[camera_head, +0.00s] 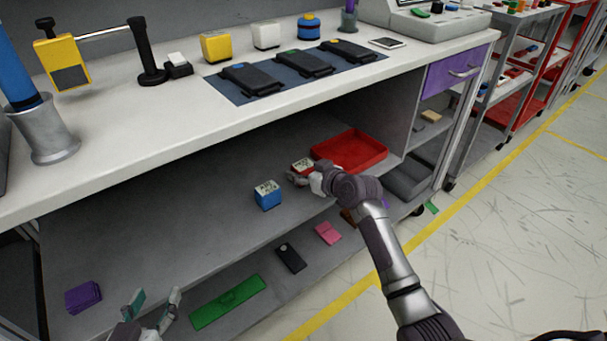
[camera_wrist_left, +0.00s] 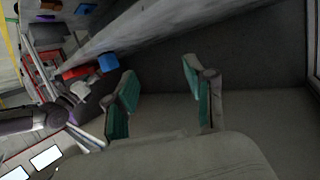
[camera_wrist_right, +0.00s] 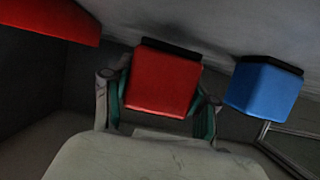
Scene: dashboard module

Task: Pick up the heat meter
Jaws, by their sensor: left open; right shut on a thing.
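A red box-shaped meter (camera_head: 303,165) with a light display on top is on the middle shelf, beside the red tray. It also fills the space between the fingers in the right wrist view (camera_wrist_right: 160,85). My right gripper (camera_head: 304,178) is shut on it, one finger on each side. I cannot tell whether it is touching the shelf. A similar blue meter (camera_head: 267,195) stands to its left, apart from the gripper; it is also in the right wrist view (camera_wrist_right: 263,88). My left gripper (camera_head: 153,308) is open and empty at the lower left.
A red tray (camera_head: 375,151) lies on the same shelf, right of the red meter. The worktop (camera_head: 130,128) overhangs the shelf. Shelf left of the blue meter is clear.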

